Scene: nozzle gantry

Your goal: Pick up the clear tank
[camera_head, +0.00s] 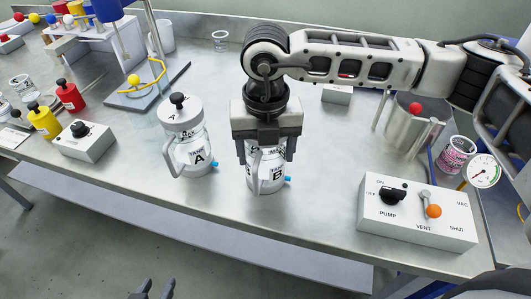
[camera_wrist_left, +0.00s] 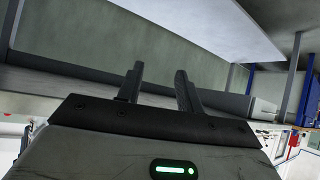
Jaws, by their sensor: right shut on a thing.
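A clear tank labelled B (camera_head: 262,182) is upright near the front middle of the table, with a white handle and a small blue spout. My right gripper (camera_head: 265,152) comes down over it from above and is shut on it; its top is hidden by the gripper. I cannot tell whether its base touches the table. A second clear tank labelled A (camera_head: 199,160) stands just left of it, with a white lid, black knob and handle. My left gripper (camera_head: 153,288) is empty and open below the front edge; its parted fingers show in the left wrist view (camera_wrist_left: 160,90).
A control box (camera_head: 418,215) with PUMP and VENT switches sits at the front right. A metal pot (camera_head: 408,130) and gauge (camera_head: 484,170) stand behind it.

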